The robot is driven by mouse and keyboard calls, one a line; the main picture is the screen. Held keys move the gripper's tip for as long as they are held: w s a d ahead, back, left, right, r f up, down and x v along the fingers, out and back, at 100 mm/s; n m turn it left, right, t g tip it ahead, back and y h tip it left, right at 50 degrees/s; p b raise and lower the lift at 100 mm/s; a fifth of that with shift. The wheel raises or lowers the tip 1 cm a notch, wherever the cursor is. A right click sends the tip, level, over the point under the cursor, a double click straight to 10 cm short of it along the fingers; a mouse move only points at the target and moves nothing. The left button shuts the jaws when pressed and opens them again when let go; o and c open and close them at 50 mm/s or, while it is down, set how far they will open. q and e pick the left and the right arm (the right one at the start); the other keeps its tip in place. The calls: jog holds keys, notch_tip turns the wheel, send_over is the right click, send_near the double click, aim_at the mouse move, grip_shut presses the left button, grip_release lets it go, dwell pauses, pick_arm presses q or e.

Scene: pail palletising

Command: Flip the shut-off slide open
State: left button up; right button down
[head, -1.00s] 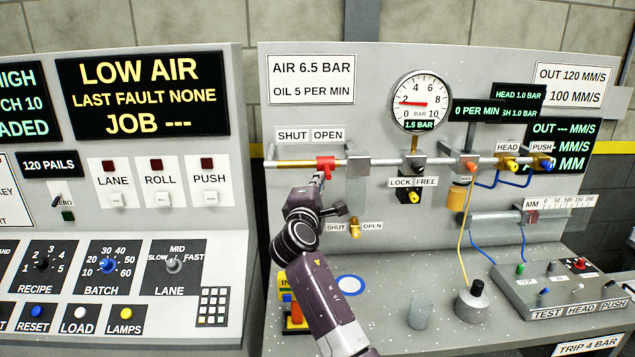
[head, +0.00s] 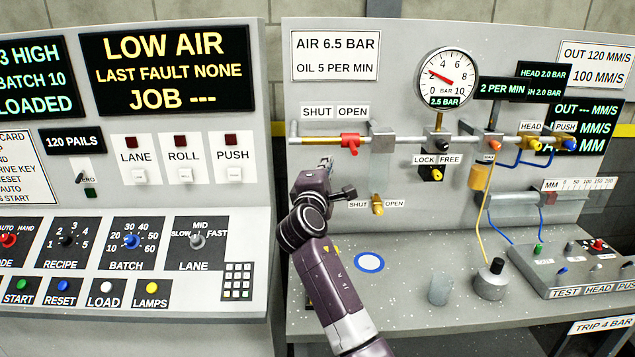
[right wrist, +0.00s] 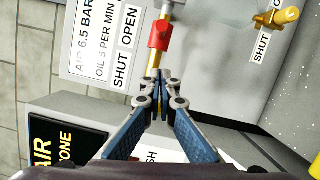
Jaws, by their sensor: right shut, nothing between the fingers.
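The shut-off slide is a red collar (head: 350,141) on a horizontal pipe. It sits under the OPEN label (head: 352,112), with a brass stretch of rod bare to its left under the SHUT label (head: 317,112). In the right wrist view the red slide (right wrist: 159,36) shows beyond the fingertips, on the OPEN side. My right gripper (head: 326,162) is shut and empty, just below and left of the slide. In the right wrist view its closed fingertips (right wrist: 156,78) overlap the brass rod, with a gap to the slide. My left gripper is not in view.
The pressure gauge (head: 446,77) reads 2.5 bar. A brass shut/open valve (head: 377,205) and a yellow lock/free knob (head: 436,174) are close on the right. The operator console (head: 130,170) stands to the left. The bench below carries a grey knob base (head: 491,281) and a test box (head: 575,266).

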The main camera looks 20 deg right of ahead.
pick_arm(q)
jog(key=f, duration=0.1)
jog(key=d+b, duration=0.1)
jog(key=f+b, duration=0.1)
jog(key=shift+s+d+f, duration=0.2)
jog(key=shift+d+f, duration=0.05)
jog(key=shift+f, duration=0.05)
pick_arm(e)
jog(key=v, duration=0.7)
jog(key=shift+a, duration=0.1)
